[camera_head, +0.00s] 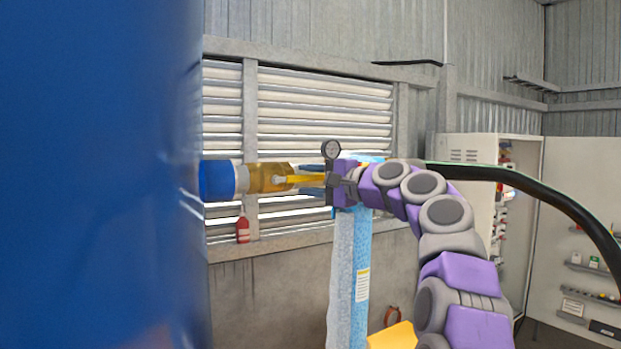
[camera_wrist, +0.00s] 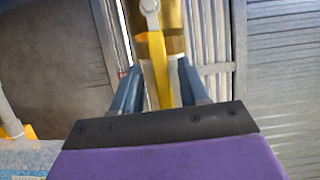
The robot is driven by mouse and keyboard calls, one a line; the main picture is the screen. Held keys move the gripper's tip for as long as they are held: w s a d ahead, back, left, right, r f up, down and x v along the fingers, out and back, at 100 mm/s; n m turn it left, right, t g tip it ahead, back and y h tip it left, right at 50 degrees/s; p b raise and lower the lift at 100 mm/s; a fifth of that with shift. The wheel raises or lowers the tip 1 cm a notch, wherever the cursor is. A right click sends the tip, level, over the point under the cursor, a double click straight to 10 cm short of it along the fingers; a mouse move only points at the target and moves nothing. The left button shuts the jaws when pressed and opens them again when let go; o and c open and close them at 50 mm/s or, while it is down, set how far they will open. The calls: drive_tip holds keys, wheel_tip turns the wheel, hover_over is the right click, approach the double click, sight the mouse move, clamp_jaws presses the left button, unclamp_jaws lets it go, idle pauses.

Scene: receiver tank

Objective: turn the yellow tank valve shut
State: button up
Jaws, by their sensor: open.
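The yellow valve handle (camera_head: 300,179) extends to the right from a brass valve body (camera_head: 268,177). The body sits on a blue pipe stub (camera_head: 216,180) with a pale ring, at the right side of the big blue tank (camera_head: 90,180). My gripper (camera_head: 322,181) is at the handle's right end. In the wrist view, the handle (camera_wrist: 158,72) runs lengthwise between the two blue-grey fingers of my gripper (camera_wrist: 159,80), with a gap on each side. The brass body (camera_wrist: 171,20) and a round pivot (camera_wrist: 150,8) show beyond. The fingertips are hard to see in the head view.
The tank fills the left of the head view. Behind the valve are a louvred window (camera_head: 320,110) and a red extinguisher (camera_head: 243,229). A blue-white post (camera_head: 350,275) stands below my gripper. An open cabinet (camera_head: 490,180) is at right; a black hose (camera_head: 540,185) crosses there.

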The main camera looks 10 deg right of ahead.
drive_tip(key=shift+d, duration=0.75)
drive_tip(key=shift+c, duration=0.2)
drive_tip(key=shift+d, duration=0.45)
drive_tip(key=c, duration=0.3)
drive_tip(key=shift+a, duration=0.15)
drive_tip(key=c, duration=0.4)
drive_tip(key=shift+a, duration=0.15)
clamp_jaws()
